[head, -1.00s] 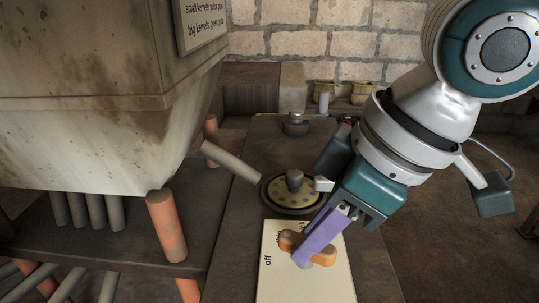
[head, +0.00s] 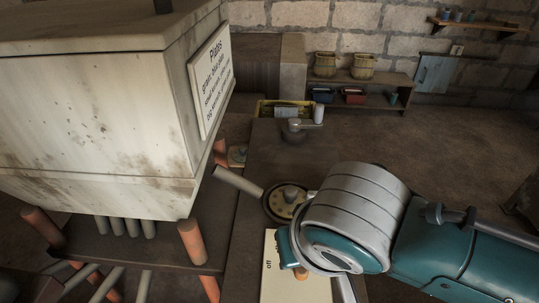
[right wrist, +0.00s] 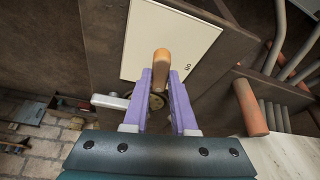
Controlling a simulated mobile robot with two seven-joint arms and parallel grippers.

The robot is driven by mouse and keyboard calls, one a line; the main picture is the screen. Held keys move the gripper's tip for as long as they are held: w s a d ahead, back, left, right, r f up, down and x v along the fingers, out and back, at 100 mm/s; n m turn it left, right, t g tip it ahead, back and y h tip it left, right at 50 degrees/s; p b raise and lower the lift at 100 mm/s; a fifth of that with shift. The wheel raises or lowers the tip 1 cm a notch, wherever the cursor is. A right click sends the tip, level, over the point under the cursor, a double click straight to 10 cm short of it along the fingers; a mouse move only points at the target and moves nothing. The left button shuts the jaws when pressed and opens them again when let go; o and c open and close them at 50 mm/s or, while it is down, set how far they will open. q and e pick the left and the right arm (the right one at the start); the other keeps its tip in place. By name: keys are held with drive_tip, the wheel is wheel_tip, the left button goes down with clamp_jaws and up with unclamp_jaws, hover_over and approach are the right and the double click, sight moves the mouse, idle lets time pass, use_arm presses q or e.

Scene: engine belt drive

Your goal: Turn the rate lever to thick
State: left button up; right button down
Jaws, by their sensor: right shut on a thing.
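The rate lever, an orange-brown wooden handle (right wrist: 161,58), stands over a cream plate (right wrist: 195,45) in the right wrist view. My right gripper (right wrist: 162,78) is shut on the handle, with one purple finger on each side. In the head view my right arm covers most of the lever; only a small orange bit (head: 302,274) shows below the wrist. The plate (head: 268,285) shows the word "off" at its left edge; its other marks are hidden. My left gripper is not in view.
A large stained hopper (head: 100,120) stands at the left.

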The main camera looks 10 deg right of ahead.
drive_tip(key=shift+a+r+m+h+p, duration=0.15)
drive_tip(key=shift+m+h+p, duration=0.3)
drive_tip(key=shift+m, duration=1.05)
drive_tip(key=c, duration=0.7)
unclamp_jaws()
